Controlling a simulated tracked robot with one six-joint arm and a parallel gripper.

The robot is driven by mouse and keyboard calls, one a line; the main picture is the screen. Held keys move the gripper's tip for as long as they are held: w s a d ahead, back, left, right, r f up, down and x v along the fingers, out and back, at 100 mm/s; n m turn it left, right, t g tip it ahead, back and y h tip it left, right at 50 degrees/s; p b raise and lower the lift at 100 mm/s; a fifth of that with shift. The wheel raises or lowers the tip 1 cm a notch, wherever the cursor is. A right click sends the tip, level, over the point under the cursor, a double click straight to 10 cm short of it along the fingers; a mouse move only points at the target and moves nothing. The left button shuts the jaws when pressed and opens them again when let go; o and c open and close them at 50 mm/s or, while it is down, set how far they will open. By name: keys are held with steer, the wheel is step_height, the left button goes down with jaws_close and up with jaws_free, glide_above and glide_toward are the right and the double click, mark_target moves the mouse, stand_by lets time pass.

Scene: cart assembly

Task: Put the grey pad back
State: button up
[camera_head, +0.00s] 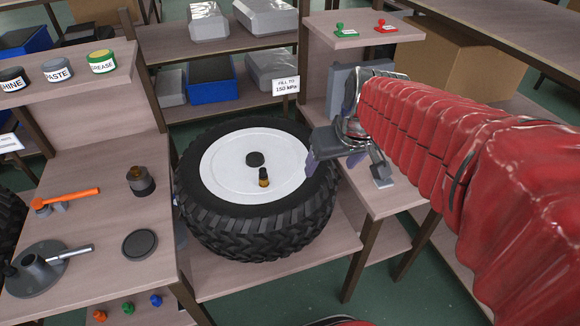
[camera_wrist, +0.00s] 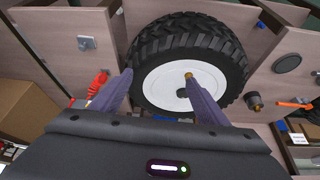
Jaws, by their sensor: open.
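A small light-grey square piece, which looks like the grey pad (camera_head: 383,183), lies on the right-hand table beside the wheel. In the wrist view the grey pad (camera_wrist: 86,44) lies flat at upper left, with a small raised part on it. My gripper (camera_head: 336,162) hangs over the gap between the wheel's right edge and that table. In the wrist view my gripper (camera_wrist: 160,88) has its two purple fingers wide apart with nothing between them. The pad is outside the fingers and not touched.
A raised shelf (camera_head: 365,30) holds a green and a red stamp. The left table (camera_head: 95,210) holds an orange-handled tool and a dark round disc (camera_head: 140,244).

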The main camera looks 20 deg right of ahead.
steer(key=s+a, duration=0.9)
steer(key=s, duration=0.2)
steer(key=shift+s+r+n+t, duration=0.3)
steer(key=shift+s, duration=0.05)
